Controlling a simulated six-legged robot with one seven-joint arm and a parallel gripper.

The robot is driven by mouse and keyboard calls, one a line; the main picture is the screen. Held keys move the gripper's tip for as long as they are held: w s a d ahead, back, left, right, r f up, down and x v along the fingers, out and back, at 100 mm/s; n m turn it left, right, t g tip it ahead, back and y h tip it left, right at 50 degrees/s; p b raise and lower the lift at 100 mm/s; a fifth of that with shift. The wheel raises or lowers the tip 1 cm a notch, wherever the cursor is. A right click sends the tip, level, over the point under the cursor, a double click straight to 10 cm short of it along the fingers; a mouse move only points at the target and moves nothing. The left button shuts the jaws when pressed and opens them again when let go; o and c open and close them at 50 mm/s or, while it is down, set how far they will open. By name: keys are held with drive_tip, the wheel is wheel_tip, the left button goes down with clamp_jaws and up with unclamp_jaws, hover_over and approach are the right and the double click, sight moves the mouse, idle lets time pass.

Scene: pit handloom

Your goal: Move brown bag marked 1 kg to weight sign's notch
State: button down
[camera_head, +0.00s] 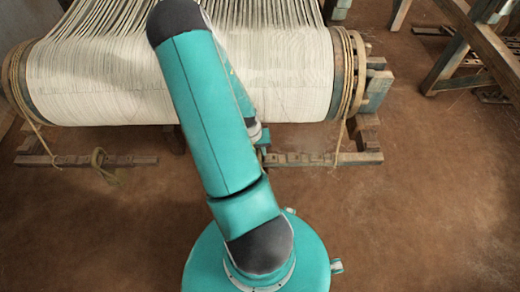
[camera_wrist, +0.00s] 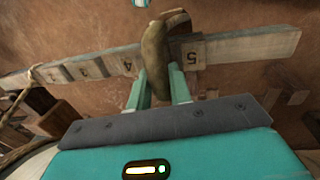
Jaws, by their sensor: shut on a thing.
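My gripper (camera_wrist: 160,88) is shut on a brown bag (camera_wrist: 155,62), with one teal finger on each side of it. The bag is olive-brown with a curved, lighter brown top, and no weight marking on it can be read from here. I cannot make out a weight sign in either view.
In the head view the loom's wound cloth roll (camera_head: 290,75) stands behind a low wooden rail (camera_head: 320,159). A looped olive cord (camera_head: 98,160) lies at the left rail. The brown floor (camera_head: 420,220) at right is clear.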

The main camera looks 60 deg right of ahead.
drive_tip(key=shift+f, duration=0.25)
idle(0.6)
drive_tip(key=c, duration=1.2)
unclamp_jaws()
drive_tip(key=shift+w, duration=0.1)
drive_tip(key=r, duration=0.4)
drive_tip(key=w+r, duration=0.1)
drive_tip(key=r, duration=0.4)
drive_tip(key=w+a+r, duration=0.1)
drive_tip(key=r, duration=0.3)
drive_tip(key=shift+w+a+r, duration=0.1)
drive_tip(key=shift+w+r, duration=0.05)
drive_tip(key=shift+r, duration=0.15)
drive_tip(key=shift+w, duration=0.1)
